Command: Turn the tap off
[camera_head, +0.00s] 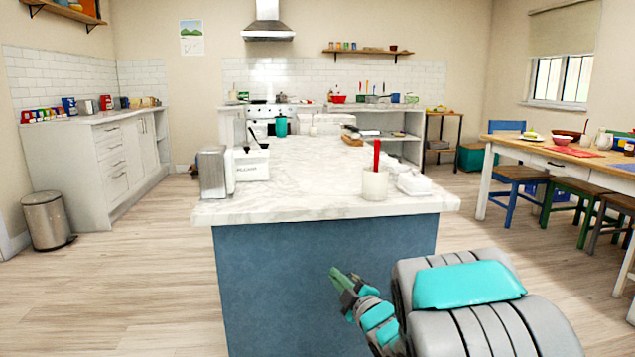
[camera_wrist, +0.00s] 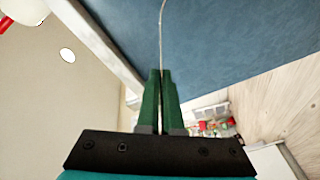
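I see no tap that I can make out in either view. My gripper (camera_head: 337,274) is low in front of the blue end panel of the kitchen island (camera_head: 290,270), below the worktop's edge. In the wrist view its two green fingers (camera_wrist: 161,73) lie close together, with their tips almost touching, and it looks shut. A thin pale line runs past the fingertips across the blue panel there. I cannot tell what it is, and nothing clearly sits between the fingers.
The island's marble top holds a metal dispenser (camera_head: 212,175), a white container (camera_head: 252,164) and a white cup (camera_head: 375,185) with a red utensil. A bin (camera_head: 48,220) stands at left. A wooden table (camera_head: 560,155) with stools is at right. Floor left of the island is clear.

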